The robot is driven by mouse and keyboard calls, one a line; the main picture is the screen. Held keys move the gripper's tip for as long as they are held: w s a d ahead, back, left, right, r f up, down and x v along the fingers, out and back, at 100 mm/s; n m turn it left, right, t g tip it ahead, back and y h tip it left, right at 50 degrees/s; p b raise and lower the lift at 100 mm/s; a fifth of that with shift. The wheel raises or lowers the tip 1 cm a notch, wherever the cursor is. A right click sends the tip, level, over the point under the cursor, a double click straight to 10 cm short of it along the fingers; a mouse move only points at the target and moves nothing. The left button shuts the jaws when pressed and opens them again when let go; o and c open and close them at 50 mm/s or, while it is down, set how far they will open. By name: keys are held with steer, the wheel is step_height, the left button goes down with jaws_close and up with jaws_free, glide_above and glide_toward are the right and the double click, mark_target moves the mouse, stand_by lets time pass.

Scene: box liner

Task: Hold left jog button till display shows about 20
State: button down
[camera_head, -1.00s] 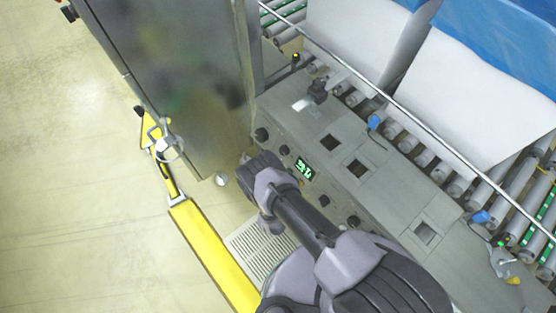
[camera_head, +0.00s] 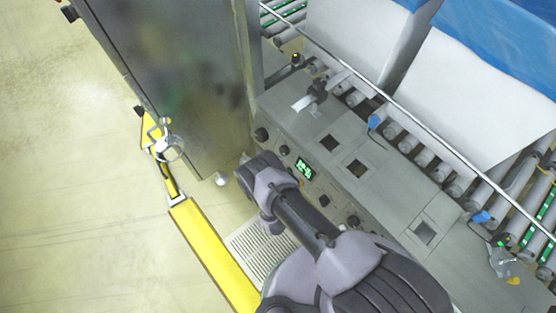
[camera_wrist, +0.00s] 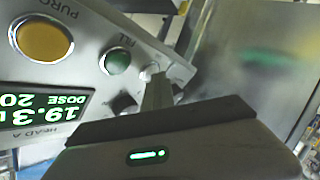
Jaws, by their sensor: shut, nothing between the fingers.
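The display (camera_wrist: 42,108) glows green in the wrist view, turned in the picture and cut by the left edge. Its large digits look like 19.3, with DOSE 20 in smaller text. It also shows in the head view (camera_head: 305,169), too small to read surely. My gripper (camera_wrist: 157,88) is shut and empty. Its tip is at a small pale button (camera_wrist: 150,71), which it partly hides; I cannot tell whether the button is pressed in. In the head view my gripper (camera_head: 250,168) is at the left end of the panel.
A green button (camera_wrist: 117,60), a large orange button (camera_wrist: 43,40) and a dark knob (camera_wrist: 123,103) are close by. A metal cabinet (camera_head: 175,80) stands left of the panel. A yellow rail (camera_head: 213,255) is below it. Rollers (camera_head: 425,155) run on the right.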

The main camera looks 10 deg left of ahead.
stand_by(0.5)
steer(key=shift+s+a+r+p, duration=0.25)
steer(key=shift+s+a+p, duration=0.1)
steer(key=shift+s+a, duration=0.15)
steer(key=s+a, duration=0.1)
steer(key=s+a+r+p, duration=0.1)
steer(key=s+a, duration=0.1)
steer(key=shift+s+r+p, duration=0.3)
steer(key=shift+s+r, duration=0.05)
stand_by(0.3)
